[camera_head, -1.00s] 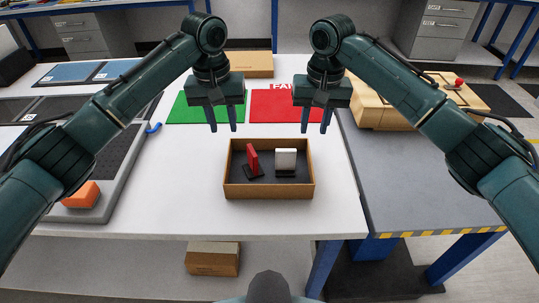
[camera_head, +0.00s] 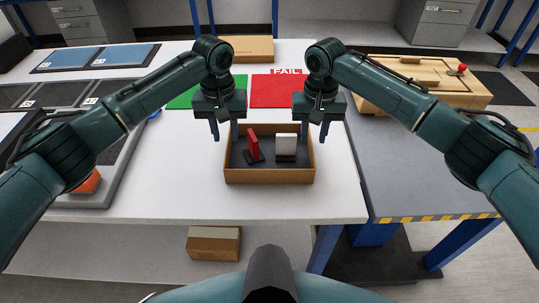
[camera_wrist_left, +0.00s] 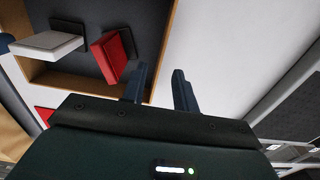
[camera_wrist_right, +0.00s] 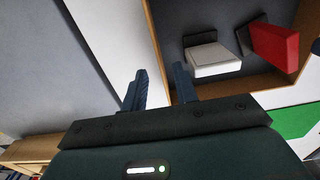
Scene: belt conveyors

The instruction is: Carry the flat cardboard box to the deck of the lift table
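The flat cardboard box (camera_head: 269,177) is an open, shallow tray with a dark floor on the white table, holding a red piece (camera_head: 253,144) and a white piece (camera_head: 286,145) on black bases. My left gripper (camera_head: 225,132) is open at its left wall; the wall also shows in the left wrist view (camera_wrist_left: 166,45), one finger on its inner side and one outside. My right gripper (camera_head: 315,132) is open at the right wall (camera_wrist_right: 158,45), likewise on both sides. I cannot tell whether fingers touch the walls. The lift table's grey deck (camera_head: 410,185) stands to the right, with a striped edge.
A wooden case (camera_head: 420,85) stands on the deck's far part; its near part is bare. Green (camera_head: 190,98) and red (camera_head: 275,92) mats lie behind the box. A closed cardboard box (camera_head: 250,48) stands at the back, another (camera_head: 213,243) below the table. Trays fill the left.

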